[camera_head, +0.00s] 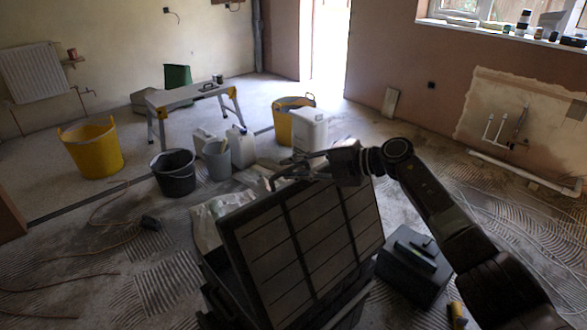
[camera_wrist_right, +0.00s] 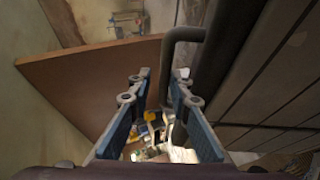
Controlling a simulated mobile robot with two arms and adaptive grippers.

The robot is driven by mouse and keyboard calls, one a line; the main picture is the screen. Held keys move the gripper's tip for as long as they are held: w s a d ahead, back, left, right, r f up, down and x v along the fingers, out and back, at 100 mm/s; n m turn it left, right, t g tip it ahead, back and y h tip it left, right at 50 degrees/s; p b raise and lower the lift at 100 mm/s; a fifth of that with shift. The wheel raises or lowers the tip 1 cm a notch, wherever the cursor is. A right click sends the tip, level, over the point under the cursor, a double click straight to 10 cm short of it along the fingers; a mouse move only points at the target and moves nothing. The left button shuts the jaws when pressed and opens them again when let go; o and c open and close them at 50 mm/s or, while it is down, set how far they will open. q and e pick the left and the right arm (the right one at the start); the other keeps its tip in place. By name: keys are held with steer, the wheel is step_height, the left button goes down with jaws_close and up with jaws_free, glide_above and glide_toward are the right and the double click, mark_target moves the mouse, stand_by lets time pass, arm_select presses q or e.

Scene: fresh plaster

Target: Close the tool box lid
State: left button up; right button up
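The tool box lid (camera_head: 300,245) is a large dark panel with a ribbed grid, standing raised and tilted in the lower middle of the head view. Part of the dark tool box body (camera_head: 215,300) shows below and left of it; its inside is hidden. My right gripper (camera_head: 279,178) is at the lid's top edge. In the right wrist view, its two blue-padded fingers (camera_wrist_right: 160,95) are apart. A dark bent bar (camera_wrist_right: 182,34) runs down close to the right finger, beside the lid panel (camera_wrist_right: 275,85). I cannot tell whether they touch. My left gripper is out of view.
A black case (camera_head: 415,265) with items on top stands right of the lid. Buckets (camera_head: 173,172), a yellow tub (camera_head: 90,148) and white canisters (camera_head: 309,129) stand behind. A work platform (camera_head: 190,95) is farther back. Cables lie on the left floor.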

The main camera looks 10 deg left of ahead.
steer(key=shift+s+d+r, duration=0.1)
steer(key=shift+d+r, duration=0.05)
steer(key=shift+d, duration=0.35)
steer(key=v, duration=1.1)
